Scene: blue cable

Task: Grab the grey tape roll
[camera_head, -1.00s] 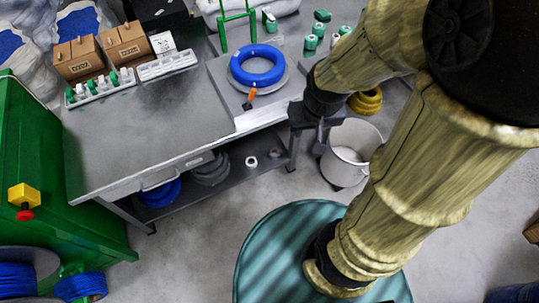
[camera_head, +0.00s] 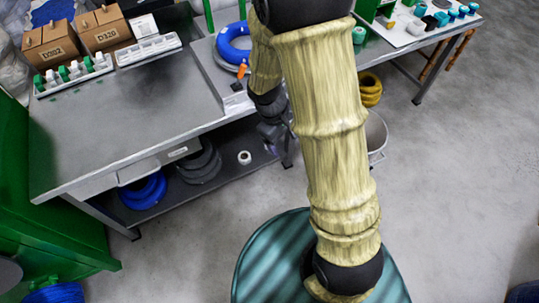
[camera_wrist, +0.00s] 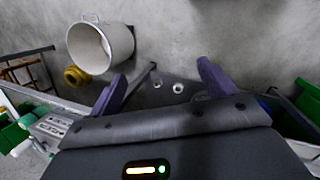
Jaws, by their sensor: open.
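A small pale tape roll (camera_head: 244,158) lies on the lower shelf (camera_head: 222,180) under the metal workbench. In the wrist view two small pale rolls show on the shelf, a nearer one (camera_wrist: 177,88) and a smaller-looking one (camera_wrist: 157,83); I cannot tell which is the grey one. My gripper (camera_wrist: 160,70) is open and empty, its two purple fingers spread with both rolls in the gap between them in the picture, still some way off. In the head view my gripper (camera_head: 272,135) hangs at the bench's right front edge, partly hidden by my arm.
Dark grey coils (camera_head: 200,164) and a blue coil (camera_head: 145,192) lie on the shelf. The bench top (camera_head: 125,115) overhangs it. A pale bucket (camera_head: 377,137) and yellow coils (camera_head: 370,88) are at right. A blue cable ring (camera_head: 233,44) sits on the bench. The front floor is clear.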

